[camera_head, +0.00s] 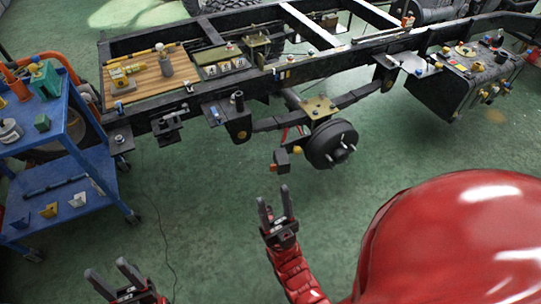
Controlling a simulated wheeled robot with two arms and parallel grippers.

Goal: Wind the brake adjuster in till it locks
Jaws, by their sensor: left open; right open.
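The likely brake adjuster area is at the black brake drum (333,144), which hangs under the chassis frame near the middle, with studs on its face. A small dark block with an orange-red part (282,160) and a yellow knob (297,150) sits just left of the drum; I cannot tell which part is the adjuster. My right gripper (273,203) is open and empty, below and left of the drum, fingers pointing up toward it and apart from it. My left gripper (115,276) is open and empty at the bottom left, far from the drum.
The black chassis frame (317,68) spans the upper view. A wooden board (147,88) with small parts lies on its left end. A blue cart (77,114) with tools stands at the left. A black tank (462,88) hangs at the right. The green floor between is mostly clear, with a thin cable.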

